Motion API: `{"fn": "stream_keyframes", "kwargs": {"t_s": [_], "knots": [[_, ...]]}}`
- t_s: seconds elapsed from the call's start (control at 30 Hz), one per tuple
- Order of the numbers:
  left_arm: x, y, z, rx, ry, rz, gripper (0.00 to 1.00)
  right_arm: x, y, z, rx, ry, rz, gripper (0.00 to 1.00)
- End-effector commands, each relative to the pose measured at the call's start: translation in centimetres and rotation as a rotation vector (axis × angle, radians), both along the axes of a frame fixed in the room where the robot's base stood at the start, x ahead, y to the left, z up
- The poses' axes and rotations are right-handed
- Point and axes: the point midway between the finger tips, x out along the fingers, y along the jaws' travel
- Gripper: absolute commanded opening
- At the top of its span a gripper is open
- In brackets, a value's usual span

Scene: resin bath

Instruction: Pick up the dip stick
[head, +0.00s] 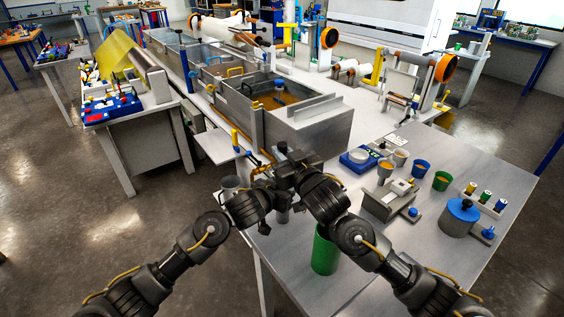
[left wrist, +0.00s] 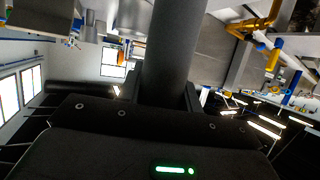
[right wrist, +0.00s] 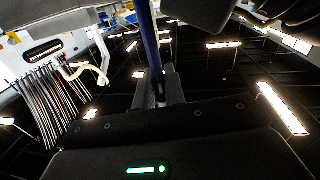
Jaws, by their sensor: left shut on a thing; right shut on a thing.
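My right gripper (head: 288,166) is shut on a thin blue stick, likely the dip stick, whose shaft (right wrist: 149,32) runs up between the fingers in the right wrist view. A small blue end (head: 282,147) shows above that gripper in the head view. My left gripper (head: 264,176) is close beside the right one, over the near table edge. It is shut on a thick dark grey cylinder (left wrist: 170,50), seen in the left wrist view. The grippers and wrists hide most of both held things in the head view.
A tall green container (head: 325,252) stands on the table close to my right forearm. A steel bath (head: 310,122) stands ahead. Several cups, a blue scale (head: 358,161) and a blue-lidded pot (head: 461,215) are right.

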Motion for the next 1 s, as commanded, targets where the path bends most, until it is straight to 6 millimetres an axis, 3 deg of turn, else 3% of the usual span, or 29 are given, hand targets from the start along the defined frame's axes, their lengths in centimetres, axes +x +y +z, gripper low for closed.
{"fn": "stream_keyframes", "kwargs": {"t_s": [0.17, 0.5, 0.7, 1.0], "knots": [[0.0, 0.1, -0.1, 0.002, 0.001, 0.001, 0.12, 0.0, 0.0, 3.7, 0.001, -0.008, -0.001, 0.0], [0.0, 0.1, -0.1, 0.002, 0.001, 0.001, 0.12, 0.0, 0.0, 15.1, 0.004, -0.01, 0.0, 0.0], [0.0, 0.1, -0.1, 0.002, 0.001, 0.001, 0.12, 0.0, 0.0, 20.9, 0.008, -0.006, -0.001, 0.0], [0.0, 0.1, -0.1, 0.002, 0.001, 0.001, 0.12, 0.0, 0.0, 26.2, 0.004, -0.004, -0.001, 0.0]]}}
